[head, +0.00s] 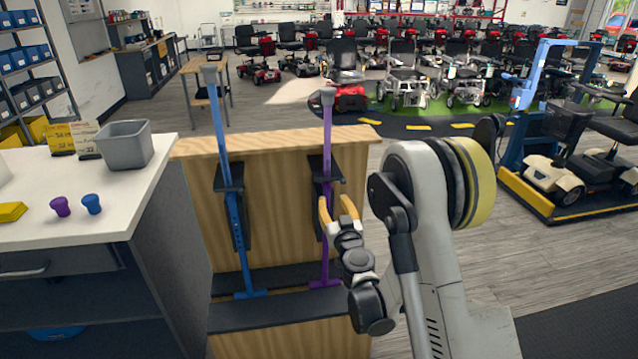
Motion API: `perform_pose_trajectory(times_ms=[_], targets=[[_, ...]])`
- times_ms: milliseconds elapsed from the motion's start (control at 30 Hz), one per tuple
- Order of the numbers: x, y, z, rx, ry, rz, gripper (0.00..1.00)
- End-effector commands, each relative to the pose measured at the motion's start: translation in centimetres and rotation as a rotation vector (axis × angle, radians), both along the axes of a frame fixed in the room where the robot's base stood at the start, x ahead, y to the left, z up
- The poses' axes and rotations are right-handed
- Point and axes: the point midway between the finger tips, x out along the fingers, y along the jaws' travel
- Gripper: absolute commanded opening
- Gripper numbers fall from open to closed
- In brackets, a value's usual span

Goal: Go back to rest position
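My gripper (333,201) is right of centre in the head view, at the end of my bent arm. Its two yellow fingers point up and stand apart, with nothing seen held between them. The left finger overlaps the purple cane (326,140) in the picture; whether they touch I cannot tell. The purple cane stands upright in a black holder on the wooden stand (275,145). A blue cane (222,130) stands in the holder to its left, leaning slightly.
A white-topped counter (110,205) at left bears a grey bin (125,145), purple (60,207) and blue (92,204) knobs and a yellow block (12,212). A blue lift frame with a scooter (555,180) stands at right.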

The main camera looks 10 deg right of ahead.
Motion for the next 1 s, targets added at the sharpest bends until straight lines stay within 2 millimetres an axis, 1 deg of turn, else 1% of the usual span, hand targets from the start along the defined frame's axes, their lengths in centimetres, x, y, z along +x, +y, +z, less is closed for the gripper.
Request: perform_pose_trajectory(times_ms=[67, 167, 200, 267, 300, 367, 400, 467, 500, 567, 600, 667, 700, 733, 767, 800, 867, 900, 1000], targets=[[-0.2, 0.7, 1.8, -0.002, 0.002, 0.028, 0.36], [-1.1, 2.3, 5.3, -0.004, 0.017, 0.096, 0.36], [-1.7, 3.1, 6.8, -0.003, 0.031, 0.129, 0.36], [-3.0, 4.3, 8.9, -0.003, 0.061, 0.179, 0.36], [-4.0, 5.0, 10.0, -0.004, 0.087, 0.211, 0.36], [-5.7, 5.9, 11.4, -0.004, 0.132, 0.252, 0.36], [-7.0, 6.4, 12.1, -0.005, 0.167, 0.276, 0.36], [-9.1, 7.0, 12.9, -0.005, 0.226, 0.305, 0.36], [-10.6, 7.3, 13.2, -0.005, 0.269, 0.320, 0.36], [-13.2, 7.5, 13.4, -0.005, 0.338, 0.333, 0.36], [-14.9, 7.5, 13.4, -0.005, 0.386, 0.337, 0.36], [-17.7, 7.3, 13.1, -0.005, 0.462, 0.333, 0.36], [-19.7, 7.0, 12.8, -0.005, 0.513, 0.324, 0.36], [-21.2, 6.7, 12.5, -0.005, 0.552, 0.313, 0.36], [-22.7, 6.3, 12.2, -0.005, 0.592, 0.301, 0.36], [-24.7, 5.7, 11.6, -0.004, 0.643, 0.280, 0.36], [-27.8, 4.6, 10.7, -0.003, 0.718, 0.239, 0.36], [-29.7, 3.9, 10.1, -0.003, 0.762, 0.208, 0.36], [-33.7, 2.0, 8.8, -0.003, 0.853, 0.127, 0.36]])
